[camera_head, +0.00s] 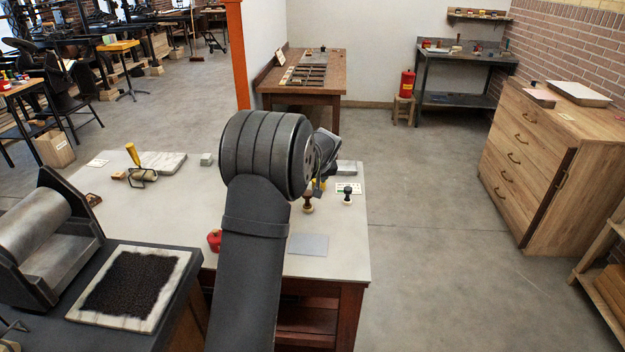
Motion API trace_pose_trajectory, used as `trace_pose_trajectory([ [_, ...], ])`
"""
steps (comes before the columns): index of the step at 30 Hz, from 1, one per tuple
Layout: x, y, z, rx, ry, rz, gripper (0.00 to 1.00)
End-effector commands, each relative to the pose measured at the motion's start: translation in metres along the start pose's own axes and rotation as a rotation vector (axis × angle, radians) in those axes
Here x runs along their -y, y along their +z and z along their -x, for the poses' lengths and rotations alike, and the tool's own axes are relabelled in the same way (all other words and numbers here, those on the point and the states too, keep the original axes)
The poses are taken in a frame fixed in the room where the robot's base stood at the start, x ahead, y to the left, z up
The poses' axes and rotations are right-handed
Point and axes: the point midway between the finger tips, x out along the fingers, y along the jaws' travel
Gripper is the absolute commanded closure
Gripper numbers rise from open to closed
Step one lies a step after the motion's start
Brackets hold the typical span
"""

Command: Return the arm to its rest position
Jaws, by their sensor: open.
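My dark grey arm rises from the bottom centre, and its large round joint covers the middle of the pale-topped worktable (180,215). My gripper (321,178) is partly hidden behind this joint, over the right part of the worktable. Its jaws are open. A stamp with a brown wooden handle (308,201) stands just below the gripper in the picture. A black-handled stamp (347,196) stands to its right. I cannot tell the exact gap between the gripper and the tabletop.
A roller with a yellow handle (136,165), a marble slab (159,164) and a grey plate (308,244) lie on the worktable. A red tin (214,240) is beside my arm. A press roller (40,225) and inked slab (130,285) are at left.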

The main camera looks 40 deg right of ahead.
Motion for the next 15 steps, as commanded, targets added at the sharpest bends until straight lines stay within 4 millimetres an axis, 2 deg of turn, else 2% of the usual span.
trace_pose_trajectory([
  [10, 0.000, 0.000, -0.001, 0.000, 0.000, 0.000, 0.43],
  [15, 0.000, 0.000, -0.013, 0.002, -0.001, 0.000, 0.43],
])
